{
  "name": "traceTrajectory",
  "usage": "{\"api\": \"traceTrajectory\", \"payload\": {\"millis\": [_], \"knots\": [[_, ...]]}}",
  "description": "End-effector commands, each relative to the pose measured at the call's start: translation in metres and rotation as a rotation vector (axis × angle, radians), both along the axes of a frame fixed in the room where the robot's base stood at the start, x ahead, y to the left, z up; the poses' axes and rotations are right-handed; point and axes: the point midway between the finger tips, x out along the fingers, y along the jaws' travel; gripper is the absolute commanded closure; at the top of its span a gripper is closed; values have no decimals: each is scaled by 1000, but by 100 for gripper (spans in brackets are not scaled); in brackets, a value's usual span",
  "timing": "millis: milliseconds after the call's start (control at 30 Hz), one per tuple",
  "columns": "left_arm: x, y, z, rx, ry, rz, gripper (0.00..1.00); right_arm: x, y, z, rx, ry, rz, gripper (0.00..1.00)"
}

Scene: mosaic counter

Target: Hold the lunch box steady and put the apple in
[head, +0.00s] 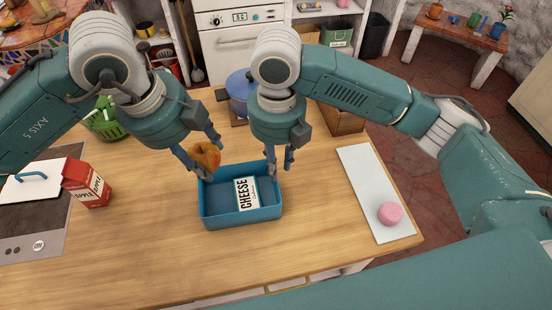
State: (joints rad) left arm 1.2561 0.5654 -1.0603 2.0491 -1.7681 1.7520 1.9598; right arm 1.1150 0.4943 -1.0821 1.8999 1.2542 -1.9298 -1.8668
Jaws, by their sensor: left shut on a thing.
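The blue lunch box (242,217) stands open on the wooden counter, with a white pack labelled CHEESE (246,194) inside. My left gripper (206,157) is shut on the orange-red apple (208,154), one finger on each side, at the box's back left corner. The apple looks to be above the rim, but its exact height is hard to tell. My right gripper (280,170) points down at the box's back right corner, its fingertips close to the right wall. I cannot tell whether they grip that wall.
A red carton (87,184) and a stove (32,215) are on the left, with a green basket (106,122) behind. A blue pot (238,90) stands at the back. A white board (362,178) with a pink round item (390,213) lies right. The front counter is clear.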

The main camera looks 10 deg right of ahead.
Motion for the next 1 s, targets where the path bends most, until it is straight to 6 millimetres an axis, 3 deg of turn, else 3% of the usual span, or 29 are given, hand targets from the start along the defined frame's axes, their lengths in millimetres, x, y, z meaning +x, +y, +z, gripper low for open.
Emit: {"api": "traceTrajectory", "payload": {"millis": [600, 1000], "knots": [[0, 0, 0, -1, -1, 0, 80, 0, 0, -102, 1, 3, -4, 76], [0, 0, 0, -1, -1, 0, 80, 0, 0, -116, 2, 1, -3, 76]]}}
